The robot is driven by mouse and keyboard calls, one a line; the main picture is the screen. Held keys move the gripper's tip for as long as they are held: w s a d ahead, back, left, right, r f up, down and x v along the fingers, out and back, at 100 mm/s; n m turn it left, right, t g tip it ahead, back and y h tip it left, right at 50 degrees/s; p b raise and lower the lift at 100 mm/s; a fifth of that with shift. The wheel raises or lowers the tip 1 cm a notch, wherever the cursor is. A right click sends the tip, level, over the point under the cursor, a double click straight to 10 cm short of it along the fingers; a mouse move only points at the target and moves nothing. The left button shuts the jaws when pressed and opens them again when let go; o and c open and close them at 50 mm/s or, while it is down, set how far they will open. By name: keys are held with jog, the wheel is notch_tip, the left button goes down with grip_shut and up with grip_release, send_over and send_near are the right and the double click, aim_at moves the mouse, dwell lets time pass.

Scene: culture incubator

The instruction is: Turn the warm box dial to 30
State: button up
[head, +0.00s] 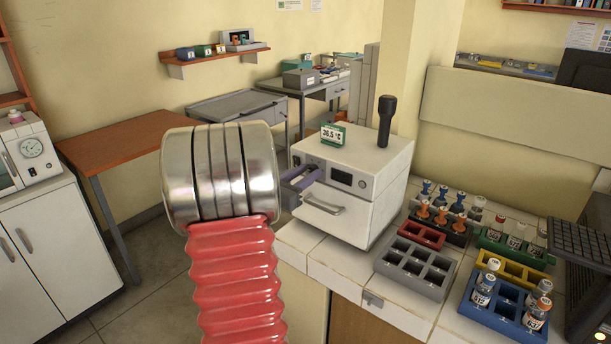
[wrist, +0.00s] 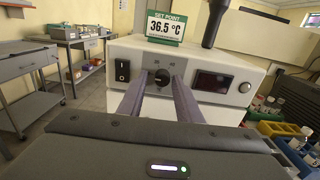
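The warm box (head: 368,190) is a white cabinet on the tiled bench, with a handled front door and a dark display. In the wrist view, its front panel (wrist: 232,102) shows a black round dial (wrist: 160,78) between a rocker switch and the display. A green-framed sign reading "SET POINT 36.5 °C" (wrist: 165,27) stands on top. My gripper (wrist: 161,84) reaches the panel with its two purple fingers apart, one on each side of the dial. I cannot tell whether they touch it. In the head view, my arm hides the dial.
A black-handled upright object (head: 386,118) stands on the box top. Right of the box are a grey rack (head: 415,267), a red rack, a blue rack (head: 500,318) and others with vials. A keyboard lies at the far right. Floor space is open at left.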

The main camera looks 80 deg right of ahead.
jog(key=shift+o, duration=0.7)
jog(key=shift+s, duration=0.1)
jog(key=shift+a, duration=0.2)
jog(key=v, duration=1.3)
jog(key=shift+w+a, duration=0.2)
jog(key=w+a+m+t+y, duration=0.3)
jog(key=a+m+t+y, duration=0.1)
jog(key=a, duration=1.3)
jog(key=w+a+f+m+t+y, duration=0.1)
jog(key=w+a+m+t+y, duration=0.2)
jog(key=a, duration=1.4)
jog(key=w+a+m+t+y, duration=0.3)
jog(key=a+y, duration=0.6)
jog(key=a, duration=0.9)
jog(key=m+t, duration=0.2)
jog(key=m, duration=0.1)
jog(key=shift+w+m+t+y, duration=0.3)
jog(key=shift+w, duration=0.05)
